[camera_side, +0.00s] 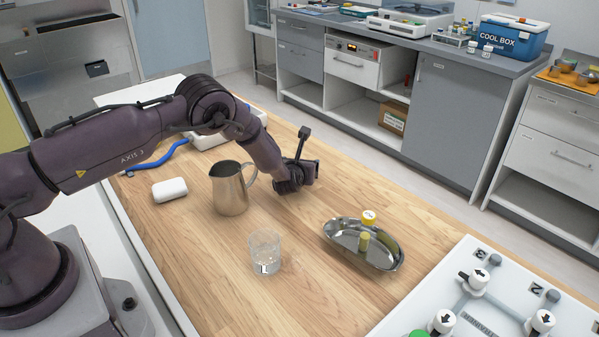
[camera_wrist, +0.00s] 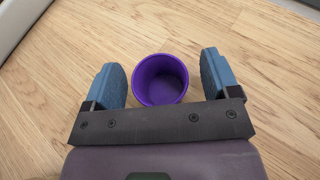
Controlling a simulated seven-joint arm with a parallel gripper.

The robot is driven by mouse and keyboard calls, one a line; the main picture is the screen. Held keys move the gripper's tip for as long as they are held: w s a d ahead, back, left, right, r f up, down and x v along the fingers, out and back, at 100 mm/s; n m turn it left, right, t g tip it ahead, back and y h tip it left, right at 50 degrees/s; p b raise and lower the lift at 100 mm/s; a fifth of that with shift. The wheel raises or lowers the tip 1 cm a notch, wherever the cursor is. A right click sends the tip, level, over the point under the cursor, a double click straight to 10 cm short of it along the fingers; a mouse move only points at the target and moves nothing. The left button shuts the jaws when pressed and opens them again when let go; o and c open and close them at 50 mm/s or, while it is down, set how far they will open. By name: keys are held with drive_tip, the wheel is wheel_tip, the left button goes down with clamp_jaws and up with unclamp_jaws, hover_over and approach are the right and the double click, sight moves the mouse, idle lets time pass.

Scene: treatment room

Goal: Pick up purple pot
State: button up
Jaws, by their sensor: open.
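The purple pot (camera_wrist: 160,79) shows in the wrist view as a round, open, empty cup standing on the wooden table. My gripper (camera_wrist: 160,75) is open, with one blue finger to the left of the pot and the other to its right. Gaps show between the pot and both fingers. In the side view my gripper (camera_side: 302,173) is low over the table, behind the metal jug. The pot is hidden in the side view.
A metal jug (camera_side: 230,190) and a glass (camera_side: 265,251) stand in front of my gripper. A steel dish (camera_side: 338,240) with small yellow-topped items lies to the right. A white soap-like block (camera_side: 169,189) lies left. Bare wood (camera_side: 370,190) extends right of my gripper.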

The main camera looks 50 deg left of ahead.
drive_tip(key=shift+c, duration=0.5)
drive_tip(key=c, duration=0.9)
